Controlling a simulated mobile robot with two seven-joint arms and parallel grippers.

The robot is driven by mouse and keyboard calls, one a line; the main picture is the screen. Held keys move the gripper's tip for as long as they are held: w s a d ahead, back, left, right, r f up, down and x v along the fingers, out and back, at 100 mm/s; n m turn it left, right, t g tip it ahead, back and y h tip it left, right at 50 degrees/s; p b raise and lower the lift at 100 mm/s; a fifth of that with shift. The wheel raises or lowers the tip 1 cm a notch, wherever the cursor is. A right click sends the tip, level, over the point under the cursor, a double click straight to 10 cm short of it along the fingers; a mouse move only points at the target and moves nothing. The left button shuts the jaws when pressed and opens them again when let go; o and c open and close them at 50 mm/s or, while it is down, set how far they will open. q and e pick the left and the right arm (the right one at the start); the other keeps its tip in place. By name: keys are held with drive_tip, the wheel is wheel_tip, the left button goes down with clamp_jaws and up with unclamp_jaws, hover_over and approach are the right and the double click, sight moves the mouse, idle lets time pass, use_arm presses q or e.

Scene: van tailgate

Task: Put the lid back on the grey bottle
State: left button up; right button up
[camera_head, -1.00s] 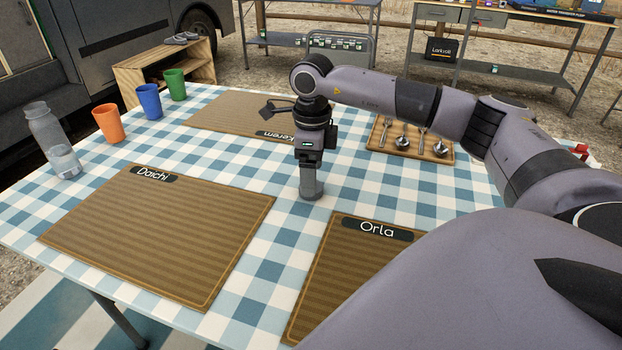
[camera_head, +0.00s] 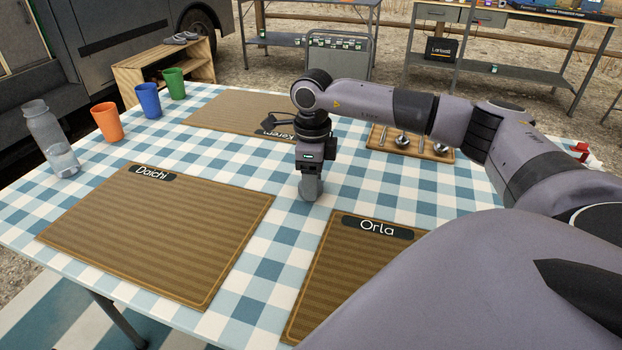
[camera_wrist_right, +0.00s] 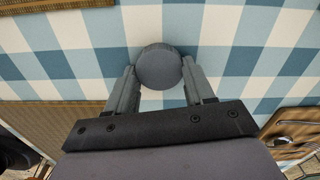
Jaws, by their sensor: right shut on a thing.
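The translucent grey bottle (camera_head: 48,135) stands upright near the left edge of the table, to the left of the orange cup. My right gripper (camera_head: 309,190) points down over the checked cloth, between the Daichi and Orla mats, far to the right of the bottle. In the right wrist view, my right gripper (camera_wrist_right: 160,78) is shut on a round dark grey lid (camera_wrist_right: 159,66), seen from above between the fingers. The lid is close to the cloth; whether it touches cannot be told. My left gripper is not in view.
An orange cup (camera_head: 107,122), a blue cup (camera_head: 149,100) and a green cup (camera_head: 174,84) stand at the left. Flat mats for Daichi (camera_head: 155,235), Orla (camera_head: 350,275) and Kerem (camera_head: 235,115) lie around. A wooden tray (camera_head: 439,154) with spoons sits behind my right arm.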

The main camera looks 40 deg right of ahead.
wheel_tip(320, 180, up, 20)
drive_tip(key=p, duration=0.4)
idle(0.4)
drive_tip(key=s+a+f+n+p, duration=0.2)
drive_tip(key=a+f+n+p, duration=0.2)
drive_tip(key=n, duration=0.5)
drive_tip(key=s+a+f+n+p, duration=0.3)
drive_tip(key=a+f+n+p, duration=0.2)
drive_tip(key=a+n, duration=0.3)
drive_tip(key=s+a+f+n+p, duration=0.3)
drive_tip(key=a+f+n+p, duration=0.2)
drive_tip(key=n, duration=0.6)
drive_tip(key=shift+s+a+f, duration=0.1)
drive_tip(key=shift+a+f, duration=0.65)
drive_tip(key=shift+f, duration=0.05)
drive_tip(key=shift+s+a+f+n, duration=0.15)
drive_tip(key=shift+s+f+n, duration=0.05)
drive_tip(key=shift+n, duration=0.1)
